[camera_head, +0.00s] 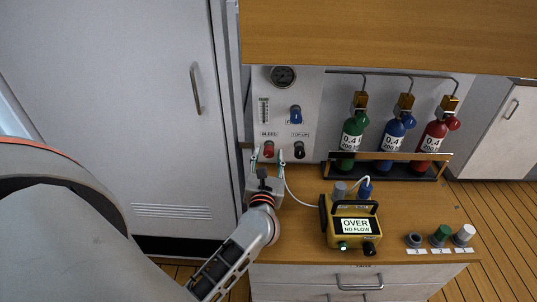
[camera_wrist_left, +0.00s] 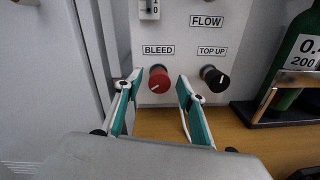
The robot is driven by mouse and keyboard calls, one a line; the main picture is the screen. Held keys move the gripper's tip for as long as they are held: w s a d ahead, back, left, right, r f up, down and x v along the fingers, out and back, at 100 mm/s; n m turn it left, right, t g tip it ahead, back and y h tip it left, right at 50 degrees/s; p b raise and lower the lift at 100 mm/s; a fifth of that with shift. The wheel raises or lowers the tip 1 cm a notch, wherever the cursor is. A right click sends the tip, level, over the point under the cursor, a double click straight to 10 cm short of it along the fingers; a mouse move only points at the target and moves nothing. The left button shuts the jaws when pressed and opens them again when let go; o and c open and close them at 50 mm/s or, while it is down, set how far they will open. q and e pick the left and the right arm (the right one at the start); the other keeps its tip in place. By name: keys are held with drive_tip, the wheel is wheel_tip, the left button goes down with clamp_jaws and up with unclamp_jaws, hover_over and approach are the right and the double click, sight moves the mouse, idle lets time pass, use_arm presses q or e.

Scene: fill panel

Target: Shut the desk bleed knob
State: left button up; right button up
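The red bleed knob (camera_head: 269,150) is on the lower left of the white panel, under the label BLEED. It also shows in the left wrist view (camera_wrist_left: 159,79), with a white pointer line on its face. My left gripper (camera_head: 267,157) is open in front of the panel, its teal-padded fingers (camera_wrist_left: 157,84) pointing at the red knob, one on each side of it in the picture. I cannot tell whether the fingertips touch it. My right gripper is not in view.
The black top-up knob (camera_wrist_left: 214,78) sits close to the right finger. A blue flow knob (camera_head: 295,114) and a gauge (camera_head: 283,76) are above. A yellow meter (camera_head: 351,221) reading OVER NO FLOW stands on the desk. Green, blue and red bottles stand in a rack (camera_head: 388,165).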

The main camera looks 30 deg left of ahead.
use_arm(q)
drive_tip(key=shift+w+a, duration=0.1)
drive_tip(key=shift+w, duration=0.1)
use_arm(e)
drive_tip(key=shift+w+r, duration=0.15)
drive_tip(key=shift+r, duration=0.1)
use_arm(q)
drive_tip(key=shift+c, duration=0.3)
